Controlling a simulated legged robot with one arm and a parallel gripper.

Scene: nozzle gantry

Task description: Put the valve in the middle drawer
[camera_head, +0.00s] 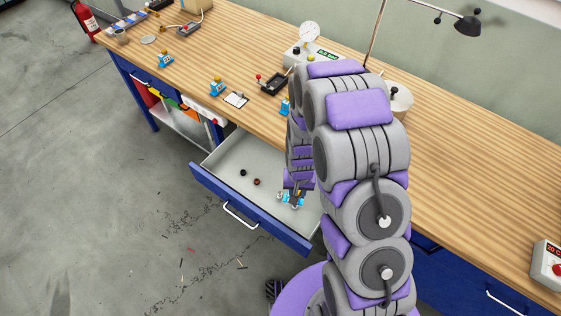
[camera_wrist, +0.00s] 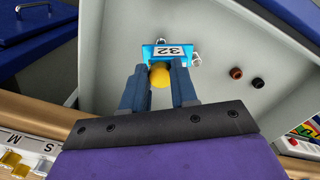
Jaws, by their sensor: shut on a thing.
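The valve (camera_wrist: 172,54) has a light-blue body with a "32" label, metal fittings and a yellow knob. My gripper (camera_wrist: 160,75) is shut on it, with the fingers either side of the yellow knob. In the head view the valve (camera_head: 294,199) shows below my gripper (camera_head: 296,189), over the right part of the open drawer (camera_head: 245,209). The drawer has a blue front and a pale grey inside. I cannot tell whether the valve touches the drawer floor.
A black cap (camera_head: 243,172) and a brown cap (camera_head: 257,182) lie in the drawer, apart from the valve. The drawer's left part is mostly free.

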